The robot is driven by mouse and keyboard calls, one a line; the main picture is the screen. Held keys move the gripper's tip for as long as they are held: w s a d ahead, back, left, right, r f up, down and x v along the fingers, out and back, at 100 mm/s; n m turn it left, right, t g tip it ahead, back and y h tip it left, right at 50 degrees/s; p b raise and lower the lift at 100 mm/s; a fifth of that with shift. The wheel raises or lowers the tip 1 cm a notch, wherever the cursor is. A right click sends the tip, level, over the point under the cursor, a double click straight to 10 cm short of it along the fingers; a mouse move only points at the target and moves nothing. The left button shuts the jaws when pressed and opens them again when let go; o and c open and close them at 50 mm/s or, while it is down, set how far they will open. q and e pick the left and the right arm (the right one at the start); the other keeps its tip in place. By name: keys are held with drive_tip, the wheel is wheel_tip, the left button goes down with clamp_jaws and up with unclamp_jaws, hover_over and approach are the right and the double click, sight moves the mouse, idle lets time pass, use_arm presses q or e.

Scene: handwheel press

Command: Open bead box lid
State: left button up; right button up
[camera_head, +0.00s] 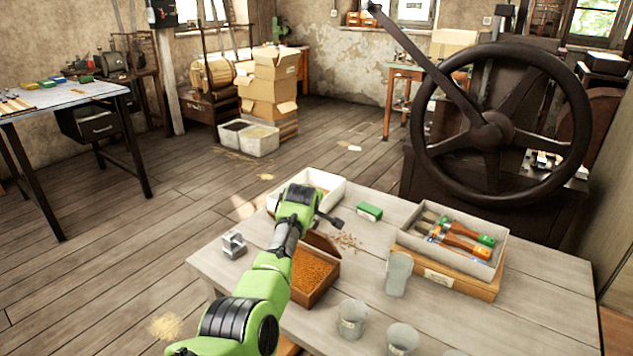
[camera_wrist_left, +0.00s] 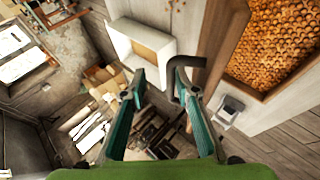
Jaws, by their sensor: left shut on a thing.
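The wooden bead box (camera_head: 318,292), full of orange beads, stands on the grey table beside my left arm. Its beads also show in the left wrist view (camera_wrist_left: 275,45). The brown lid (camera_wrist_left: 217,40) stands raised and tilted, with its edge (camera_head: 321,242) at the box's far side. A dark bent handle (camera_wrist_left: 187,62) sticks out from the lid. My left gripper (camera_wrist_left: 158,80) is at this handle and shut on it, though a gap shows between the fingertips in the wrist view. In the head view the arm partly hides box and lid. My right gripper is not in view.
A white tray (camera_head: 328,188) and a green block (camera_head: 369,211) lie behind the box. A metal block (camera_head: 234,246) is at its left. Metal cups (camera_head: 398,275) and a tool tray (camera_head: 452,262) are to the right. The large handwheel (camera_head: 428,150) stands beyond.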

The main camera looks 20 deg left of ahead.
use_arm(q)
drive_tip(key=shift+t, duration=0.3)
drive_tip(key=d+r+p, duration=0.1)
drive_tip(key=r, duration=0.1)
drive_tip(key=s+r+p, duration=0.1)
drive_tip(key=r+p, duration=0.1)
drive_tip(key=r, duration=0.1)
drive_tip(key=s+d+r+p, duration=0.1)
drive_tip(key=r+p, duration=0.1)
drive_tip(key=shift+d+r, duration=0.15)
drive_tip(key=shift+d, duration=0.2)
drive_tip(key=shift+w+a+p, duration=0.1)
drive_tip(key=shift+a+p, duration=0.05)
drive_tip(key=shift+p, duration=0.25)
drive_tip(key=shift+a+p, duration=0.1)
drive_tip(key=shift+p, duration=0.2)
drive_tip(key=shift+r+p, duration=0.1)
drive_tip(key=shift+p, duration=0.2)
drive_tip(key=shift+s+d+r+p, duration=0.25)
drive_tip(key=shift+s+r+p, duration=0.25)
drive_tip(key=shift+r+p, duration=0.55)
drive_tip(key=shift+s+d+r+p, duration=0.2)
drive_tip(key=shift+s+r+p, duration=0.35)
drive_tip(key=shift+p, duration=0.85)
drive_tip(key=shift+s+d+r+p, duration=0.25)
drive_tip(key=shift+s+r+p, duration=0.2)
drive_tip(key=shift+r+p, duration=0.6)
